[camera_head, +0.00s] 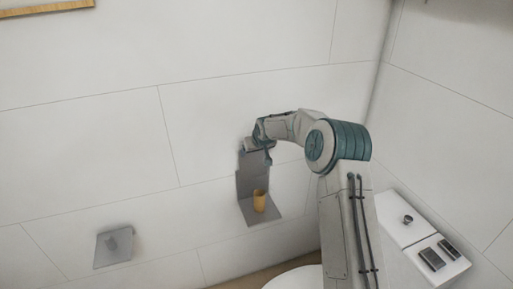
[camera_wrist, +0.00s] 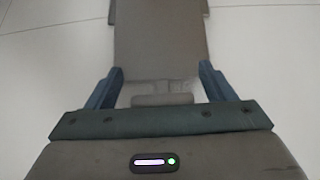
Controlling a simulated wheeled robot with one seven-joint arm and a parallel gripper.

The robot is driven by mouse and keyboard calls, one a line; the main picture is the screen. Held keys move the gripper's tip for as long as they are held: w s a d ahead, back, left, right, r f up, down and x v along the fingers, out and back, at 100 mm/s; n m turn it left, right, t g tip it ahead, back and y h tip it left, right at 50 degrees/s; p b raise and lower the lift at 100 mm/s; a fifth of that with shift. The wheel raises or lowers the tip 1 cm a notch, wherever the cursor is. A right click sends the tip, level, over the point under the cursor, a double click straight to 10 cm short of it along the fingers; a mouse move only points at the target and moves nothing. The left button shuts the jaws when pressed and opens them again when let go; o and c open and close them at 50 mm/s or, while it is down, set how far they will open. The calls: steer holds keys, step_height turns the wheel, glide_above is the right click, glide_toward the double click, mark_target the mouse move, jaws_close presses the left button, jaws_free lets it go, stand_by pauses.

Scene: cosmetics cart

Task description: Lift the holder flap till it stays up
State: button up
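A grey holder is on the wall, with an upright plate (camera_head: 250,178) and a lower plate (camera_head: 262,217) that sticks out below it. I cannot tell for certain which plate is the flap. My gripper (camera_head: 257,157) is at the top of the upright plate, in front of the wall. In the wrist view, my gripper (camera_wrist: 162,70) has its two blue fingers apart. The grey plate (camera_wrist: 160,45) runs ahead between them, with a wider part at the far end. Contact is unclear.
A second grey wall fixture (camera_head: 113,248) is at the lower left. A white toilet cistern (camera_head: 415,238) at the right carries a small cup (camera_head: 407,219) and dark boxes (camera_head: 432,259). A white rounded toilet part (camera_head: 293,279) is below the holder.

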steer(key=b+v, duration=0.2)
steer(key=v, duration=1.2)
steer(key=shift+b, duration=0.4)
steer(key=shift+w, duration=0.1)
